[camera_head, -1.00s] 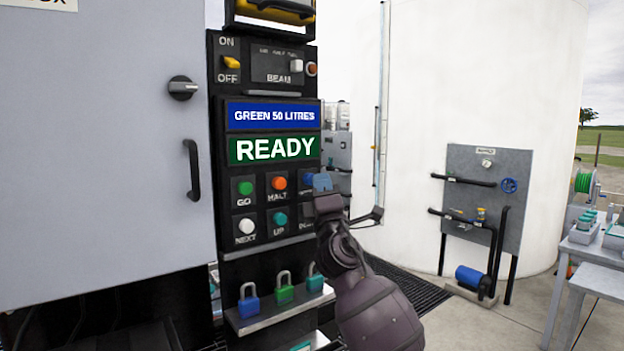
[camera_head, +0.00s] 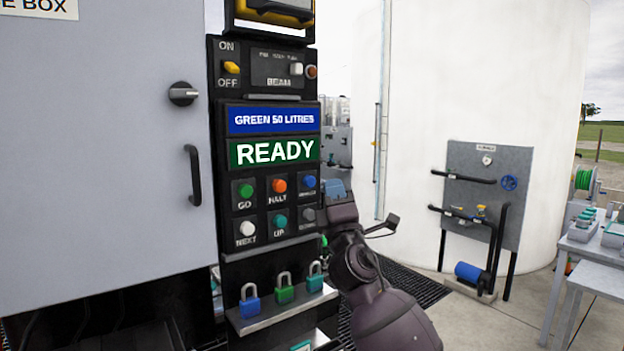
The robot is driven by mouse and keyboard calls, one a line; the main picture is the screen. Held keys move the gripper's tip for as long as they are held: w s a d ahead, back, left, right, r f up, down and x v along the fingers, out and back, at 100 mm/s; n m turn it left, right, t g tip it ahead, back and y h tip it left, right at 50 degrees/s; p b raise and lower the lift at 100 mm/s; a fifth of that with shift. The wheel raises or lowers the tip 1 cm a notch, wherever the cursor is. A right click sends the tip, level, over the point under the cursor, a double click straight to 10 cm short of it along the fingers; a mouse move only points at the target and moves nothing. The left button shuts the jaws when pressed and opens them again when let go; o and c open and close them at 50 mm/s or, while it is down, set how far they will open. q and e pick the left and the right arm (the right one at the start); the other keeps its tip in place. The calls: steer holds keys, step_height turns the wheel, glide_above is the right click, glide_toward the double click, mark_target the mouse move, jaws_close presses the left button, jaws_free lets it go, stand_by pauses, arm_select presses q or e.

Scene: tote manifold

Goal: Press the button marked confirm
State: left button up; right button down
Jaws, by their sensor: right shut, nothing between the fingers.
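The button panel (camera_head: 262,240) stands in the middle, with coloured buttons in two rows. The readable labels are GO, HALT, NEXT and UP. A blue button (camera_head: 309,182) is at the top right and a grey button (camera_head: 308,215) below it; their labels are too blurred to read, so I cannot tell which is marked confirm. My right gripper (camera_head: 334,189) is shut and empty, just right of these two buttons in the picture. I cannot tell its exact distance from the panel. My left gripper is not in view.
Several padlocks (camera_head: 284,291) sit on a ledge below. A grey cabinet door (camera_head: 100,150) is left; a white tank (camera_head: 450,80) stands behind.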

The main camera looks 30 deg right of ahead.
steer(key=shift+s+d+y, duration=0.1)
steer(key=shift+s+y, duration=0.2)
steer(key=shift+s, duration=0.55)
stand_by(0.3)
steer(key=s+a+f+m+g+y, duration=0.15)
steer(key=f+m, duration=0.25)
steer(key=f, duration=0.5)
steer(key=a+f+m+g+y, duration=0.3)
steer(key=f, duration=0.6)
steer(key=s+a+f+m+g+y, duration=0.1)
steer(key=a+f+m+g+y, duration=0.2)
steer(key=f, duration=0.6)
steer(key=s+a+f+m+g, duration=0.1)
steer(key=s+f+m+g, duration=0.1)
steer(key=s+f, duration=1)
steer(key=s+a+f+m+g, duration=0.2)
steer(key=s+f+m+g, duration=0.1)
steer(key=s+f, duration=0.9)
steer(key=shift+s+a+f+m, duration=0.25)
steer(key=shift+s+f+m, duration=0.15)
steer(key=shift+f, duration=0.45)
steer(key=shift+g, duration=0.25)
